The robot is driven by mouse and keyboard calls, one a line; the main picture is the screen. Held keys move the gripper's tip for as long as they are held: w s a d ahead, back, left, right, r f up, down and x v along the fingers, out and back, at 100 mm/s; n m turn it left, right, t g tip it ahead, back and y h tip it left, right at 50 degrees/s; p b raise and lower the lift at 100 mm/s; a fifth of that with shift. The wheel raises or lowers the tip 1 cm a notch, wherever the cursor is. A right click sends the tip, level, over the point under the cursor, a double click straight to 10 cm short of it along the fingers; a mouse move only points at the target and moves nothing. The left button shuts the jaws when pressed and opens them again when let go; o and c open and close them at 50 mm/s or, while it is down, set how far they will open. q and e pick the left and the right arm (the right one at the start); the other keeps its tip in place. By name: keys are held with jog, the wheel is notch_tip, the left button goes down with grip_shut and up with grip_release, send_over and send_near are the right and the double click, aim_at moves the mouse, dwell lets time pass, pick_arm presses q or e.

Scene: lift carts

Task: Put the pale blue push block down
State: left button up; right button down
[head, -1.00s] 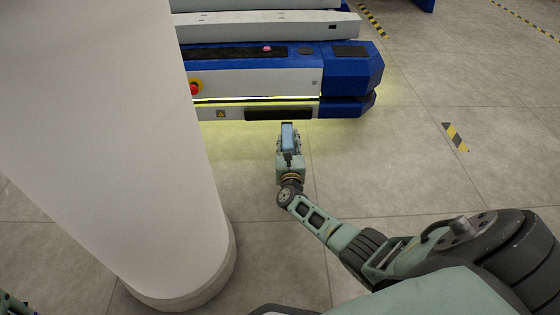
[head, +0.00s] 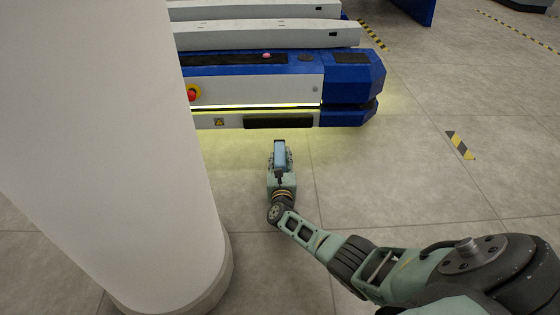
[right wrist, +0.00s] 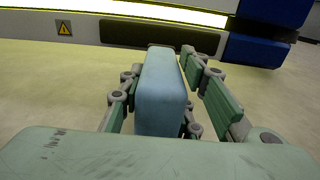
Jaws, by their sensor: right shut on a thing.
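The pale blue push block (head: 279,156) is held upright in my right gripper (head: 280,160), in front of the lift cart in the head view. In the right wrist view the block (right wrist: 161,95) sits between the two green fingers, with its far end pointing at the cart's low front panel. My right gripper is shut on it. A strip of floor shows between the block and the cart in the head view. The block's underside is hidden, so I cannot tell its height above the floor. My left gripper is not in view.
The blue and white lift cart (head: 255,90) stands ahead, with a red button (head: 192,95) and a dark front panel (head: 278,122). A thick white column (head: 110,150) blocks the left side. The floor to the right is open, with a striped floor mark (head: 460,145).

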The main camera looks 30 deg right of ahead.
jog(key=c, duration=1.3)
grip_release()
jog(key=shift+r, duration=0.1)
jog(key=p+v, duration=0.4)
jog(key=v, duration=0.2)
jog(key=shift+s+a+r, duration=0.1)
jog(key=shift+s+r, duration=0.05)
jog(key=shift+s, duration=0.05)
jog(key=shift+s+a, duration=0.3)
jog(key=shift+s, duration=0.15)
